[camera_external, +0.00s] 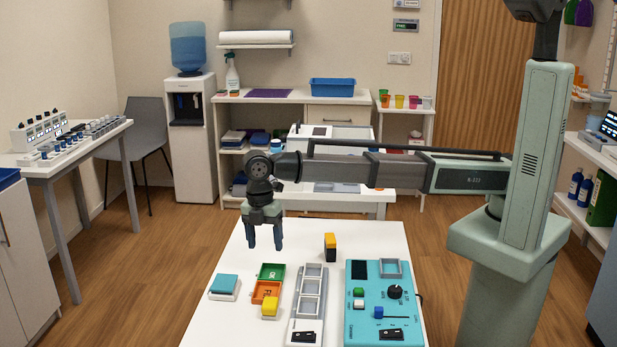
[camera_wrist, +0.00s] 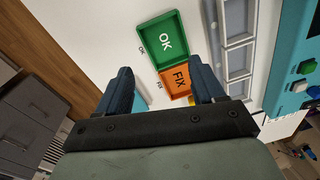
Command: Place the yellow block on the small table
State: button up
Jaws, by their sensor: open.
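A yellow block (camera_external: 269,305) sits at the orange FIX tray (camera_external: 262,289) on the white worktable (camera_external: 232,262). A second yellow piece (camera_external: 330,239) stands further back on the same table, with a black lower part. My gripper (camera_external: 265,240) is open and empty, pointing down above the table's left side, behind the trays. In the wrist view, its two fingers (camera_wrist: 163,82) frame the FIX tray (camera_wrist: 178,80) and the table; the gripper body hides most of what lies below. A small white table (camera_external: 408,104) with coloured cups stands at the back; I cannot tell whether it is the one named.
A green OK tray (camera_external: 271,271) adjoins the FIX tray. A teal-topped box (camera_external: 224,285) lies left; a grey compartment rack (camera_external: 311,290) and a teal control panel (camera_external: 385,300) lie right. Bare tabletop surrounds the standing yellow-black piece.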

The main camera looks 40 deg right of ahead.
aim_at(271, 298)
jog(key=d+f, duration=0.1)
jog(key=d+g+y, duration=0.1)
jog(key=d, duration=0.1)
jog(key=shift+w+f, duration=0.15)
jog(key=shift+f, duration=0.2)
jog(key=shift+s+d+f+g+y, duration=0.1)
jog(key=shift+s+g+y, duration=0.25)
jog(key=shift+s+g, duration=0.15)
jog(key=shift+s+d+f+g+y, duration=0.1)
jog(key=shift+s+g+y, duration=0.25)
jog(key=shift+s+g, duration=0.15)
jog(key=s+a+r+n+g+y, duration=0.2)
jog(key=s+a+r+g+y, duration=0.1)
jog(key=s+a+r+y, duration=0.15)
jog(key=x, duration=1.4)
jog(key=shift+w+d+f, duration=0.2)
jog(key=shift+w+f, duration=0.05)
jog(key=shift+f, duration=0.25)
jog(key=shift+c, duration=0.4)
